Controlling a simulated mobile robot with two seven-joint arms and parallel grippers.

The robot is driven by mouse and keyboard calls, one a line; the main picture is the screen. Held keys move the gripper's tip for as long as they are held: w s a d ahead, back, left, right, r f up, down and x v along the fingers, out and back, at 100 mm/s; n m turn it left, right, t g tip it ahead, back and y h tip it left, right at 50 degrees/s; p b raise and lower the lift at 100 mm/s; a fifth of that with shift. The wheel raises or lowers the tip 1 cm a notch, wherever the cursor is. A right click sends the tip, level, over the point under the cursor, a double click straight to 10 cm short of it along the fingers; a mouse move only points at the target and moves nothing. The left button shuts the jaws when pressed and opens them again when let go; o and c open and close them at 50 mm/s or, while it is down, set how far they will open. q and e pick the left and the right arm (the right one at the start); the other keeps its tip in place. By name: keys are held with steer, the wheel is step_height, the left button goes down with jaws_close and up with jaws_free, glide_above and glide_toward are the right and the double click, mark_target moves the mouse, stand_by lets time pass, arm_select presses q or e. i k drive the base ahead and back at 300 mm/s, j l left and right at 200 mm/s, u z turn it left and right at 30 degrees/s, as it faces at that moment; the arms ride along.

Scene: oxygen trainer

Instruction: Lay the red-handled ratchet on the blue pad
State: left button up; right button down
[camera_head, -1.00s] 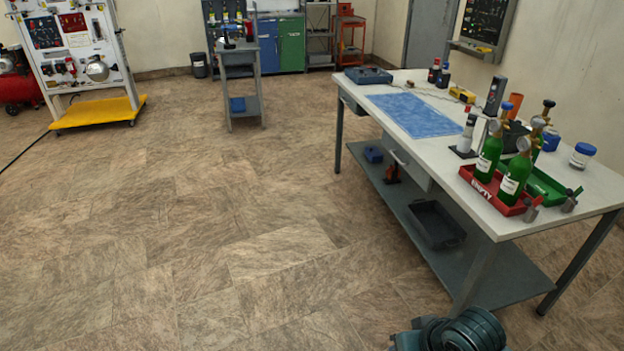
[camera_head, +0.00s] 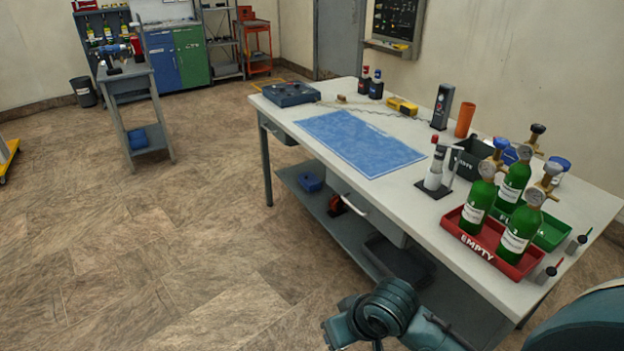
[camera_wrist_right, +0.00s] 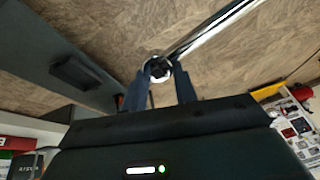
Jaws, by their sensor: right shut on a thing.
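The blue pad (camera_head: 360,142) lies flat on the white-topped workbench (camera_head: 405,195) in the head view, with nothing on it. In the right wrist view my right gripper (camera_wrist_right: 160,82) is shut on the ratchet (camera_wrist_right: 205,36). Its round head is between the fingertips and its chrome shaft runs to the upper right, out of frame. Its red handle is not clearly visible. The floor shows behind it. In the head view part of my arm shows at the bottom, but the right fingers do not. My left gripper is not in view.
A red tray (camera_head: 492,243) with green cylinders stands at the bench's near right. A bottle on a dark base (camera_head: 435,178) stands just right of the pad. A blue-grey case (camera_head: 291,94) and a yellow meter (camera_head: 402,106) lie beyond it. The lower shelf (camera_head: 330,215) juts below.

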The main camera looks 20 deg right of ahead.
mark_target(356, 138)
steer(key=i+j+z, duration=0.1)
steer(key=i, duration=1.25)
steer(key=i+j+z, duration=0.1)
steer(key=i+z, duration=0.3)
steer(key=i+j+z, duration=0.25)
steer(key=i+z, duration=0.15)
steer(key=i+j+z, duration=0.75)
steer(key=k+j, duration=0.05)
